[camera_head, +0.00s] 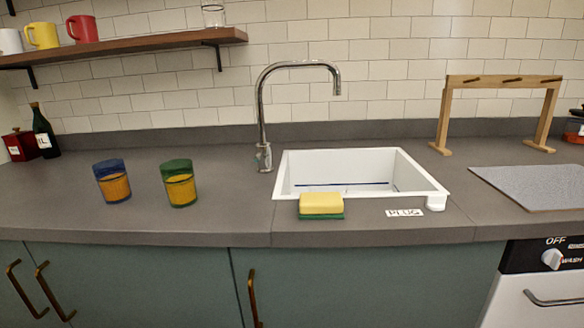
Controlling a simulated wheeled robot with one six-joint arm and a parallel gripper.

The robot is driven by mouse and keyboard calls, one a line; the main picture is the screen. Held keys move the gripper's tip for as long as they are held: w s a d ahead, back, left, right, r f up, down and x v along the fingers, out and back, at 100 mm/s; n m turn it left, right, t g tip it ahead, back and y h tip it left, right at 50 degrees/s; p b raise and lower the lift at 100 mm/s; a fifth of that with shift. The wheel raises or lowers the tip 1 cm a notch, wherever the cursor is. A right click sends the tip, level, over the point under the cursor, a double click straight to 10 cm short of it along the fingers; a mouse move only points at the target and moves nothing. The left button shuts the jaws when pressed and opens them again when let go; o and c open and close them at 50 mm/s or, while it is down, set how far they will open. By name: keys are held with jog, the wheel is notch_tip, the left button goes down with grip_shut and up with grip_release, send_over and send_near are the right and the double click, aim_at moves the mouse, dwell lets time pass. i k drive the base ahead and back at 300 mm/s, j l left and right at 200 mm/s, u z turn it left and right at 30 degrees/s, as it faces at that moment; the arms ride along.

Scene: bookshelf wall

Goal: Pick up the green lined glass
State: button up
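The green lined glass (179,184) stands upright on the grey counter, left of the sink. It has green bands at its top and bottom and a yellow middle. A similar glass with blue bands (112,182) and an orange-yellow middle stands to its left, with a small gap between them. My gripper does not show in this view.
A white sink (430,180) with a tall faucet (262,120) is right of the glasses. A yellow-green sponge (321,204) lies at its front edge. A dark bottle (44,132) stands far left. A wooden shelf (130,45) with mugs hangs above. Counter around the glasses is clear.

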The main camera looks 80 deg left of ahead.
aim_at(178, 176)
jog(key=u, duration=3)
